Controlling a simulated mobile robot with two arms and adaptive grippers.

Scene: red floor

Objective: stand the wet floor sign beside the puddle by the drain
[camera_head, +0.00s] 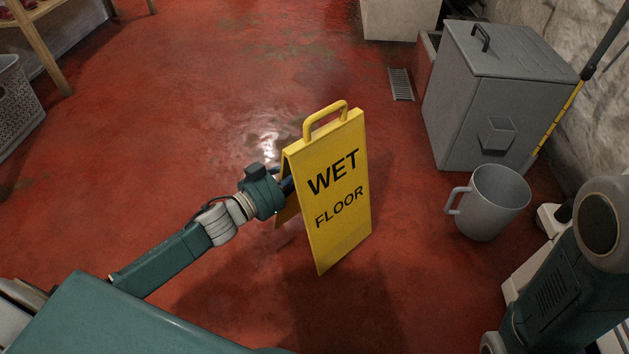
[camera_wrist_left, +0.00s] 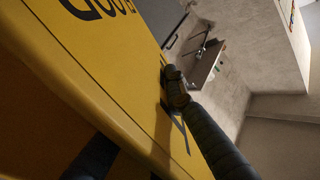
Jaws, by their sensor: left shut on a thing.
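The yellow wet floor sign (camera_head: 341,225) is upright and a little tilted in the middle of the head view, its lettered panel facing me and a second panel partly hidden behind. My left gripper (camera_head: 288,187) is shut on the sign's left side. In the left wrist view the dark fingers (camera_wrist_left: 150,130) lie on either side of the yellow panel (camera_wrist_left: 75,75). A shadow lies below the sign; I cannot tell if its feet touch the floor. A shiny wet patch, the puddle (camera_head: 268,128), lies behind the sign. The drain grate (camera_head: 401,84) is farther back right. My right gripper is out of view.
A grey lidded bin (camera_head: 480,115) and a grey mug-shaped bucket (camera_head: 488,205) stand at right. A pole with yellow bands (camera_head: 560,120) leans by the wall. A perforated basket (camera_head: 15,105) and wooden shelf (camera_head: 40,45) are at left. The red floor between is clear.

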